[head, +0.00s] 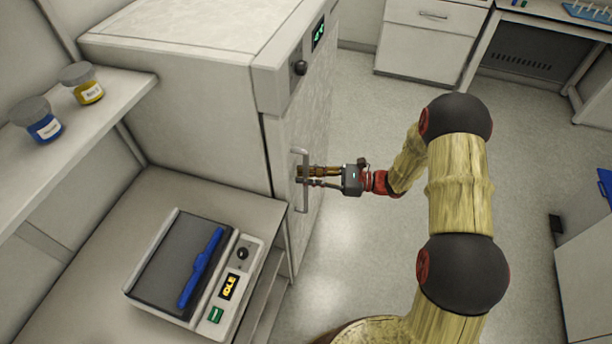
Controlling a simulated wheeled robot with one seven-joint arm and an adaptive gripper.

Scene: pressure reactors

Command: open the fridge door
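The fridge (190,100) is a tall pale cabinet in the upper left of the head view. Its door (305,125) is seen at a steep angle and looks shut, lying in line with the panel above it. A vertical grey bar handle (304,203) stands out from the door near its left edge. My gripper (304,177) reaches in from the right, level with the middle of the handle. Its fingertips overlap the bar in the picture. At this size I cannot tell whether the fingers are closed on the bar or only around it.
A shelf (125,88) above holds a blue-labelled jar (42,124) and a yellow one (88,90). Open floor (365,250) lies right of the door.

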